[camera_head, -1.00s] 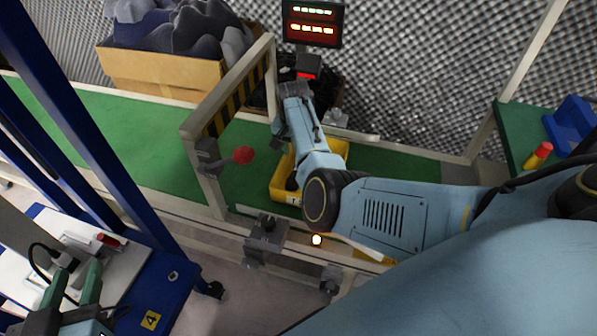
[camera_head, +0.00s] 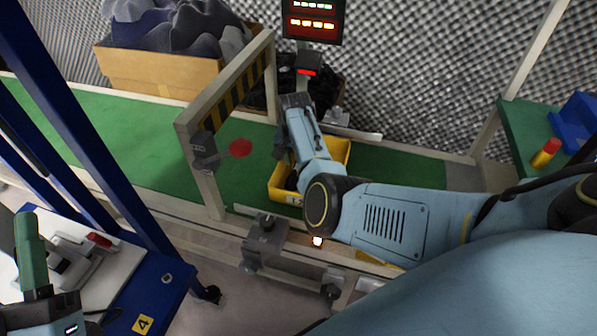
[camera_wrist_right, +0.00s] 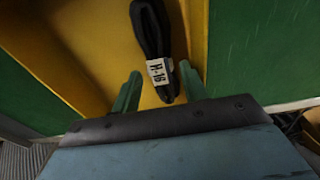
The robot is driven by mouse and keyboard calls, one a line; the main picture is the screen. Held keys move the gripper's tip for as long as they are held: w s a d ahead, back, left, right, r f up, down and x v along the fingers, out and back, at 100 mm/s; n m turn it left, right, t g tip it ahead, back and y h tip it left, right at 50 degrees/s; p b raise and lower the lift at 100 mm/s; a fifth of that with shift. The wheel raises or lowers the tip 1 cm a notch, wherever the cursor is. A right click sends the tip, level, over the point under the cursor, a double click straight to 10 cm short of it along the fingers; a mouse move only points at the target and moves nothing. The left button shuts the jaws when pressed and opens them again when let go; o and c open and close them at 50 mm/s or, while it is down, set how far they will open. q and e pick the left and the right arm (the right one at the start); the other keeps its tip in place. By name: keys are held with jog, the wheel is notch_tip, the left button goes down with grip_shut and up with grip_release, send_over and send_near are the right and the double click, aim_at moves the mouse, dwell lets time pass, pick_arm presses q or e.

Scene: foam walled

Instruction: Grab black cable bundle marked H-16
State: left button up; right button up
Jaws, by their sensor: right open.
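The black cable bundle (camera_wrist_right: 152,32) with a white H-16 tag (camera_wrist_right: 159,70) lies in the yellow bin (camera_wrist_right: 88,45) in the right wrist view. My right gripper (camera_wrist_right: 160,90) is open, its green fingers either side of the bundle's tagged end; I cannot tell whether they touch it. In the head view the yellow bin (camera_head: 338,152) sits on the green conveyor, partly covered by my right arm, and the bundle is hidden. My left gripper (camera_head: 32,250) is at the lower left, one green finger clearly visible, far from the bin.
A barrier frame with a red disc (camera_head: 240,148) stands left of the bin. A blue-framed bench (camera_head: 165,280) is lower left.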

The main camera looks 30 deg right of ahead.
notch_tip(320, 180, down, 2)
jog(key=shift+w+d+f+b, duration=0.1)
jog(key=shift+d+b, duration=0.05)
jog(key=shift+b, duration=0.45)
pick_arm(q)
jog(key=s+t, duration=0.1)
jog(key=r+t, duration=0.1)
jog(key=shift+s+a+r+t+h, duration=0.25)
jog(key=shift+s+t+h, duration=0.05)
jog(key=shift+s, duration=0.1)
pick_arm(e)
jog(key=c, duration=0.8)
pick_arm(q)
jog(key=shift+w, duration=0.1)
pick_arm(e)
jog(key=shift+c, duration=0.2)
